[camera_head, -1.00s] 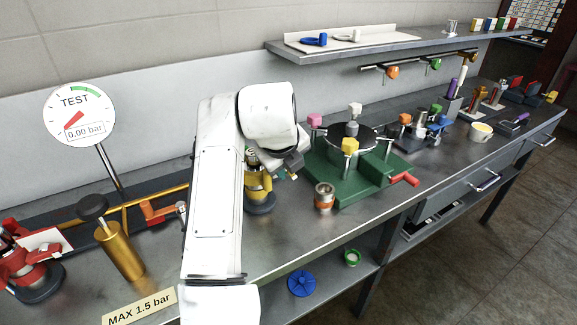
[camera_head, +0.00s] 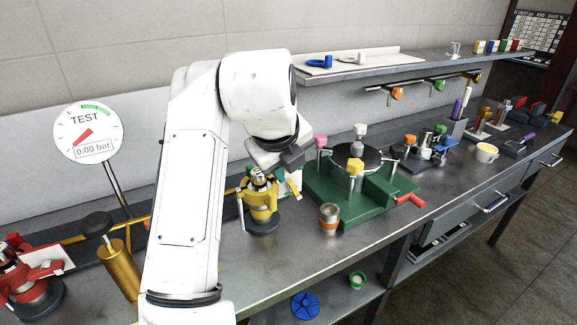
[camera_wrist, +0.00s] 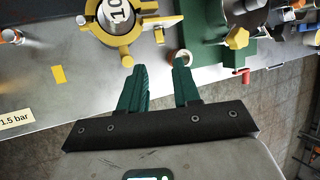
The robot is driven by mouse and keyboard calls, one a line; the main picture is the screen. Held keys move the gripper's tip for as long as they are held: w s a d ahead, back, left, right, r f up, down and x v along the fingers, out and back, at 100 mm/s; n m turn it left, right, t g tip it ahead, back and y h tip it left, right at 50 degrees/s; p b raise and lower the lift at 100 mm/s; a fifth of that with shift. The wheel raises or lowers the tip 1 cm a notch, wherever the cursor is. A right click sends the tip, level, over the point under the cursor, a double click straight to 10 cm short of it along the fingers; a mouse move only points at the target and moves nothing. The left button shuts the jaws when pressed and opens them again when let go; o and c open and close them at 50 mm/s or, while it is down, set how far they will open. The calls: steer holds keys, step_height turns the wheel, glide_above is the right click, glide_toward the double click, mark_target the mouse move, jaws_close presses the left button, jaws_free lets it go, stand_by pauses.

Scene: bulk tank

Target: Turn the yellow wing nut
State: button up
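A yellow knob (camera_head: 355,168) stands on the front post of the green fixture (camera_head: 340,210), beside its round dark lid. In the wrist view the yellow knob (camera_wrist: 237,37) looks lobed, at the upper right. A yellow clamp (camera_head: 262,196) rings a metal fitting left of the fixture. In the wrist view the yellow clamp (camera_wrist: 127,45) has a yellow arm sticking out right. I cannot tell for sure which yellow part is the wing nut. My gripper (camera_wrist: 160,66) is open and empty, its green fingers apart below the clamp in the wrist view. Its tips are largely hidden in the head view.
A small copper-banded cup (camera_head: 329,217) stands in front of the fixture. A red handle (camera_head: 409,200) juts from the fixture's right. A brass hand pump (camera_head: 120,270) and a gauge (camera_head: 88,132) are at left. The bench front between cup and pump is mostly clear.

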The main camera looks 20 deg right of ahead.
steer(key=w+d+g+y+p, duration=0.1)
steer(key=d, duration=0.1)
steer(key=w+d+r+g+y+p, duration=0.1)
steer(key=d+p, duration=0.1)
steer(key=w+d+m+g+y+p, duration=0.1)
steer(key=d, duration=0.2)
steer(key=shift+w+d+r+p, duration=0.1)
steer(key=shift+w+r+p, duration=0.2)
steer(key=shift+p, duration=0.05)
jaws_close()
steer(key=w+d+r+g+y+p, duration=0.2)
steer(key=d+r+y+p, duration=0.1)
steer(key=d+r, duration=0.15)
steer(key=p, duration=0.1)
glide_toward(293, 188)
steer(key=d+f, duration=0.4)
steer(key=d, duration=0.1)
steer(key=shift+a+f+p, duration=0.15)
steer(key=shift+a+f, duration=0.25)
steer(key=shift+a, duration=0.3)
steer(key=shift+a+f+p, duration=0.2)
steer(key=shift+a+f, duration=0.2)
steer(key=shift+a, duration=0.3)
steer(key=shift+a+f+p, duration=0.15)
steer(key=shift+a+f, duration=0.2)
steer(key=shift+a, duration=0.35)
